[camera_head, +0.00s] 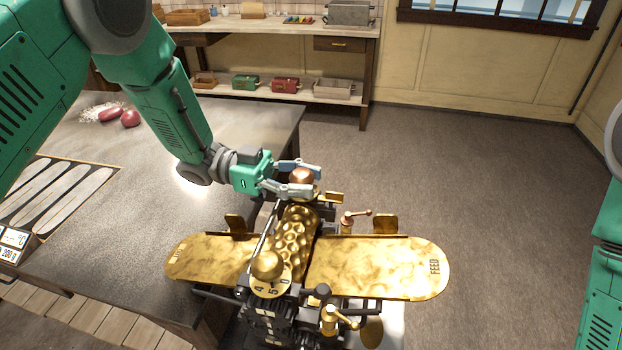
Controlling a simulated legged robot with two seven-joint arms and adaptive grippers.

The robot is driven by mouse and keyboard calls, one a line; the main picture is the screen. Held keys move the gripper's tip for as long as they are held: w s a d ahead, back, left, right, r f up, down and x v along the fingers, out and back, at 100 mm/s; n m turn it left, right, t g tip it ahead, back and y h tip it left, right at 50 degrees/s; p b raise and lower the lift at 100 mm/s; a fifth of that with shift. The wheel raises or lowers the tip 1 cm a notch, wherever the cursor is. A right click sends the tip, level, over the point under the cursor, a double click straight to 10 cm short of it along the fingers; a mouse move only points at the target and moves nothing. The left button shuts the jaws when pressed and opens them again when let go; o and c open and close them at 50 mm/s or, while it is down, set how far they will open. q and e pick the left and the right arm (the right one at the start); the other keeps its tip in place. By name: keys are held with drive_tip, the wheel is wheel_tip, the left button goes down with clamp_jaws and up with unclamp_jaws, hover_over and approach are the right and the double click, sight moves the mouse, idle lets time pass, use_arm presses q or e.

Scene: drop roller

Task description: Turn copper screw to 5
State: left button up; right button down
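The drop roller (296,238), a brass and black machine, stands by the table's right end. A round copper-brown knob (302,176), which looks like the copper screw's head, is at its far end. My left gripper (308,180) is at this knob, with one finger behind it and one in front. I cannot tell whether the fingers press on it. A brass ball knob (267,264) sits at the near end above a dial (272,287) with small digits, a 5 among them. No scale is readable at the copper knob. My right gripper is out of view.
Brass plates spread left (212,258) and right (378,268), the right marked FEED. The dark table (130,245) holds red items (130,118) and a tray of long pale shapes (62,196). A shelf bench (260,35) stands behind. Floor on the right is clear.

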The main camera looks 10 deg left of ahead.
use_arm(q)
drive_tip(key=shift+w+a+f, duration=0.1)
drive_tip(key=shift+a, duration=0.15)
idle(1.3)
drive_tip(key=o, duration=1.3)
drive_tip(key=shift+c, duration=0.2)
drive_tip(key=w+a, duration=0.1)
drive_tip(key=a, duration=1.1)
drive_tip(key=shift+a+f, duration=0.15)
drive_tip(key=shift+a, duration=0.25)
